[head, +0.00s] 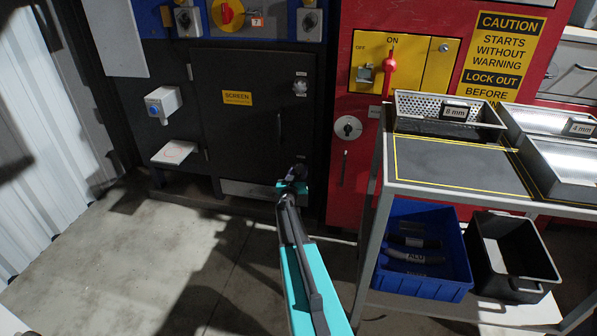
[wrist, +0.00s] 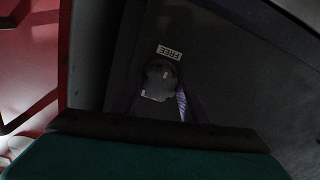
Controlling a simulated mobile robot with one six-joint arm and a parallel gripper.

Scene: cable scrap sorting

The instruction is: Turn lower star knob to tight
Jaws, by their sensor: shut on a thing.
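The lower star knob (wrist: 161,72) is a grey knob on the dark screen door (head: 238,135). In the wrist view, a white label reading FREE, upside down, sits right beside it. My gripper (head: 296,174) is at the door's lower right corner and hides most of this knob in the head view. In the wrist view, the dim fingers lie on either side of the knob, and my gripper is shut on it. The knob's exact angle is too dark to read. The upper star knob (head: 300,88) is clear of my gripper, near the door's upper right.
A trolley (head: 378,195) stands right of my arm, with mesh trays (head: 450,112) on top and a blue crate (head: 424,278) and a black bin (head: 512,262) below. The red cabinet (head: 352,130) is behind it. The floor left of my arm is clear.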

